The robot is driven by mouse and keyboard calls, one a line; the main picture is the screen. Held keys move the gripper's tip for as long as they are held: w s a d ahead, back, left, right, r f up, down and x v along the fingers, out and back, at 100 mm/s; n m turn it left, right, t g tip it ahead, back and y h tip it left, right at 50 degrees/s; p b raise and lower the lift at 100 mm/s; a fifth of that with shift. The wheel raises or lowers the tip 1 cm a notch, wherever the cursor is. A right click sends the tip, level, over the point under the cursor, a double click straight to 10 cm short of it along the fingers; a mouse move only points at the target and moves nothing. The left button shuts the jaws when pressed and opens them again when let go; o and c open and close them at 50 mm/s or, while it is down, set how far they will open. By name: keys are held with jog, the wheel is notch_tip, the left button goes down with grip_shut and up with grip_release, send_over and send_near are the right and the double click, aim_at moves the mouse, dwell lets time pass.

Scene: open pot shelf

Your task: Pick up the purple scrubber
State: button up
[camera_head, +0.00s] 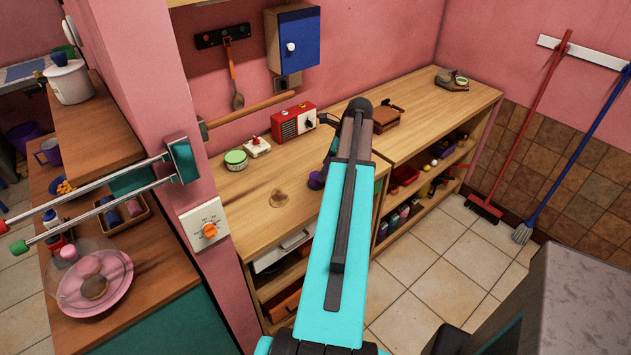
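A small round purple thing (316,181), which looks like the purple scrubber, sits on the wooden counter (240,205) just left of my turquoise arm. Its right side is partly covered by the arm. My gripper (328,150) shows only as a dark sliver at the arm's left edge, close above and behind the purple thing. The fingertips are mostly hidden by the arm, so I cannot tell whether they are open or touch anything.
On the counter stand a green-lidded tin (236,160), a small white item (257,147), a red radio (293,122) and a brown box (386,117). A pink wall corner (165,100) with a switch plate stands left.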

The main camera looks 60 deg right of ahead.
jog(key=shift+w+a+f+p, duration=0.25)
jog(key=shift+w+f+p, duration=0.15)
jog(key=shift+f+p, duration=0.15)
jog(key=shift+w+a+f+p, duration=0.2)
jog(key=shift+w+f+p, duration=0.2)
jog(key=shift+f, duration=0.25)
jog(key=shift+p+x, duration=0.3)
jog(key=shift+x, duration=0.85)
jog(key=shift+c, duration=0.2)
jog(key=c, duration=0.9)
jog(key=shift+o, duration=0.2)
jog(key=shift+r, duration=0.15)
